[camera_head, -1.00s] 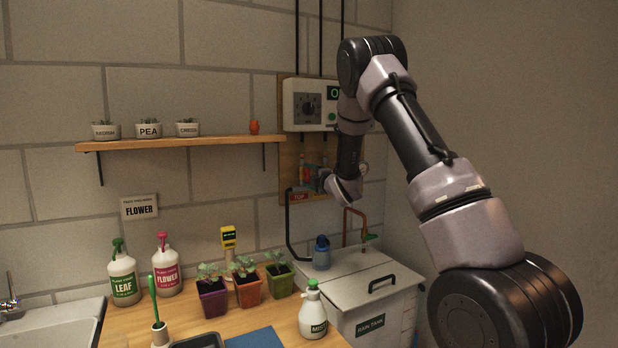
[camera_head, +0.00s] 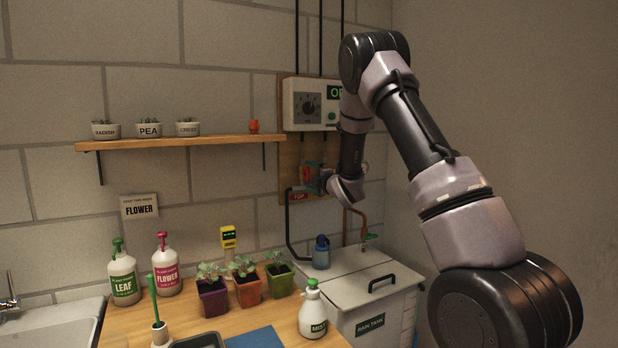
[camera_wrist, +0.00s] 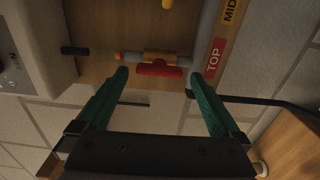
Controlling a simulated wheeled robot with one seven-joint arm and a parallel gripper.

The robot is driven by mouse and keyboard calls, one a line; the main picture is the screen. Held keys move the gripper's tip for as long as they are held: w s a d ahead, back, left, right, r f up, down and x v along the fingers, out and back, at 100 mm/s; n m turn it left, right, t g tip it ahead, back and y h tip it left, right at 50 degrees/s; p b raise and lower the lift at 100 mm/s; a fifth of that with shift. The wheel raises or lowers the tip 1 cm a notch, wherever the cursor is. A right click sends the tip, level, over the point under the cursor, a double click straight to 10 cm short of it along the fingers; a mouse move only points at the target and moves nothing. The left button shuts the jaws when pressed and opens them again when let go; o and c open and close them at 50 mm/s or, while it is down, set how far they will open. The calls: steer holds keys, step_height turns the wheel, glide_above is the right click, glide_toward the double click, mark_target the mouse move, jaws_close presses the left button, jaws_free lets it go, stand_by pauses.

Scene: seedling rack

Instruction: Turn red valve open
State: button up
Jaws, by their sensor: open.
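The red valve handle (camera_wrist: 159,69) shows in the wrist view as a red bar on a yellow-orange valve body, mounted on a pipe by the wooden board. My gripper (camera_wrist: 157,80) is open, with its two green fingers spread on either side of the red handle. The fingertips are close to the handle's level in the picture, with visible gaps on both sides; I cannot tell the depth between them. A red TOP label (camera_wrist: 214,58) is just right of the valve. In the head view my gripper (camera_head: 322,181) is at the board and largely hides the valve.
A grey control box (camera_head: 308,104) is on the wall above the valve. The white rain tank (camera_head: 345,285) with a blue bottle (camera_head: 321,252) on its lid stands below. A wooden shelf (camera_head: 190,142) runs to the left, above potted seedlings on the bench.

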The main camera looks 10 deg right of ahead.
steer(key=v, duration=0.9)
steer(key=shift+s, duration=0.25)
steer(key=shift+d, duration=0.1)
steer(key=s+d+r+m+g+h, duration=0.3)
steer(key=s+d+r+m+h, duration=0.35)
steer(key=s+r+m, duration=0.6)
steer(key=s+a+m+g+y, duration=0.1)
steer(key=s+m, duration=0.5)
steer(key=s, duration=0.8)
steer(key=s+a+m+g+y, duration=0.2)
steer(key=s+m+g, duration=0.4)
steer(key=s, duration=0.7)
steer(key=shift+s+a+f+m, duration=0.3)
steer(key=shift+s+a+m, duration=0.1)
steer(key=shift+a+m, duration=0.3)
steer(key=shift+d, duration=0.15)
